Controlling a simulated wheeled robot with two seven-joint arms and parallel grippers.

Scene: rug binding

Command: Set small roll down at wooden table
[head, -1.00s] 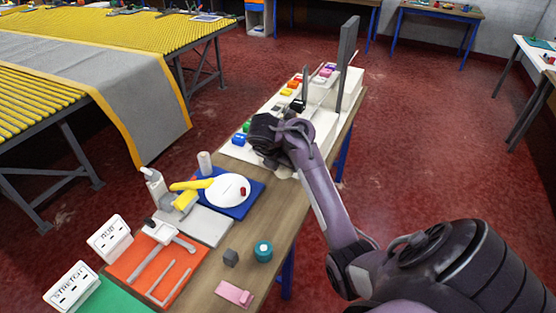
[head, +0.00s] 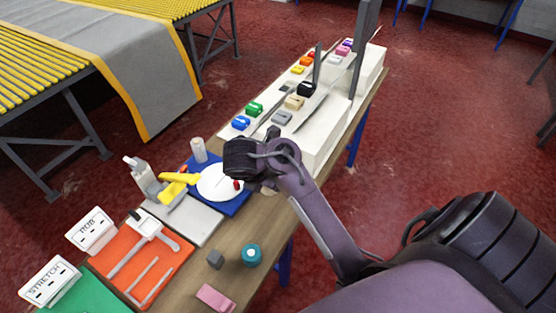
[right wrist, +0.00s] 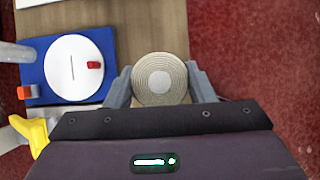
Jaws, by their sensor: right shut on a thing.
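The small roll (right wrist: 159,79) is a beige, round coil with a paler centre. My right gripper (right wrist: 159,88) is shut on it, with one grey finger on each side in the right wrist view. In the head view my right gripper (head: 246,160) is over the wooden table (head: 246,231), beside the white disc on the blue board. There the roll is hidden behind the gripper and arm. How high the roll is above the table I cannot tell. My left gripper is not in view.
A blue board (head: 238,204) with a white disc (head: 214,184) is left of the gripper. A white stand (head: 318,138) with coloured clips and tall grey plates is behind. A teal roll (head: 251,254), grey cube (head: 215,259) and pink block (head: 215,298) stand in front. Bare wood lies between.

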